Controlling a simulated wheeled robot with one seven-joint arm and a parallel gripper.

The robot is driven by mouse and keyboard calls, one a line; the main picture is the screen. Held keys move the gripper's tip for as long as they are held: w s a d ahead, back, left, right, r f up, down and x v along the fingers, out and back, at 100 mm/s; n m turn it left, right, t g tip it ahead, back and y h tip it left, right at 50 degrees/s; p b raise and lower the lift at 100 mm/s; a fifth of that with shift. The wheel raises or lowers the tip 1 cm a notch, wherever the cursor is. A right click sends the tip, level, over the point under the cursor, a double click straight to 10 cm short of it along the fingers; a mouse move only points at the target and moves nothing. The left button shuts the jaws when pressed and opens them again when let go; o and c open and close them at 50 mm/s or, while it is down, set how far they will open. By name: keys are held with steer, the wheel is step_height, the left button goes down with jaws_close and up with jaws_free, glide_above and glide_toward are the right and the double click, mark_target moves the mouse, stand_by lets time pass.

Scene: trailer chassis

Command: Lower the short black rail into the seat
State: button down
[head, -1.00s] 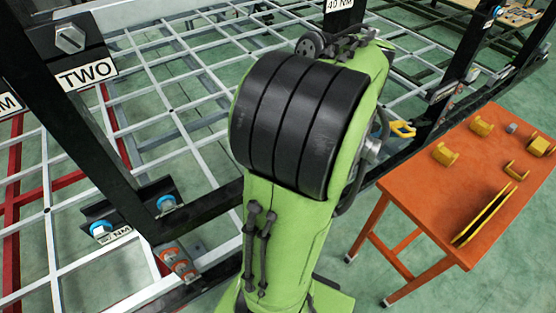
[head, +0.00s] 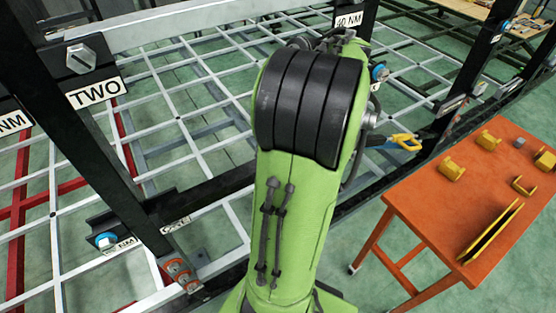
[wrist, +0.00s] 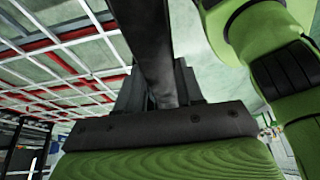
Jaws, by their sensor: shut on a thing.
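In the wrist view, my gripper (wrist: 158,88) is shut on the short black rail (wrist: 143,35), which runs up and away between the fingers. In the head view, my gripper is hidden behind my green arm. A black bar, apparently the rail (head: 208,192), shows left of my arm, its left end near the slanted black post. The black bracket (head: 98,226), apparently the seat, shows at lower left with a blue bolt (head: 105,240) and a label.
A slanted black post (head: 75,135) stands at left, with a bracket labelled TWO (head: 96,93). A white grid frame (head: 190,110) lies behind. An orange table (head: 425,205) with yellow parts (head: 490,232) stands at right. A yellow-and-blue piece (head: 406,142) shows right of my arm.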

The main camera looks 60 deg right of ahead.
steer(key=w+d+p, duration=0.3)
steer(key=w+d, duration=0.1)
steer(key=w, duration=0.3)
step_height(320, 180, down, 8)
steer(key=b, duration=0.6)
steer(key=shift+w+d+r+b, duration=0.15)
steer(key=shift+r+b, duration=0.05)
steer(key=shift+b, duration=0.1)
steer(key=shift+f, duration=0.25)
steer(key=c, duration=0.6)
jaws_free()
steer(key=p+v, duration=0.5)
steer(key=v, duration=0.2)
steer(key=shift+r, duration=0.3)
